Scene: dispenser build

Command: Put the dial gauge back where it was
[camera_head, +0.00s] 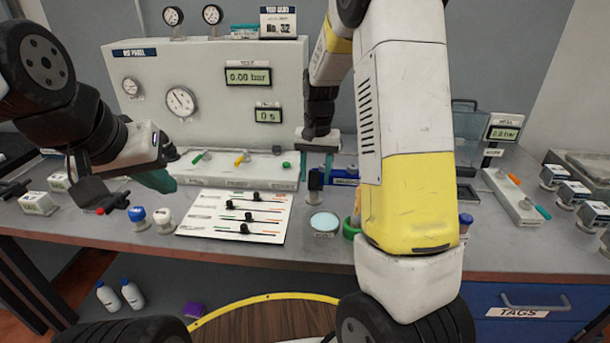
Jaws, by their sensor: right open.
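Several round dial gauges are in view, and I cannot tell which one the task means. Two small black-rimmed gauges, a left one (173,17) and a right one (212,15), stand upright on top of the grey test panel (220,120). A larger gauge (180,101) and a smaller gauge (130,87) sit on its face. My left gripper (160,180) is low over the left of the bench, with teal finger pads partly hidden. My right gripper (317,160) is open and empty, pointing down in front of the panel's right end, its teal fingers apart.
A white board with sliders (236,216) lies on the bench between the grippers. A blue knob (137,218), a white knob (165,220) and a round pale-blue dish (323,222) stand near the front. My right arm hides part of the bench's right side.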

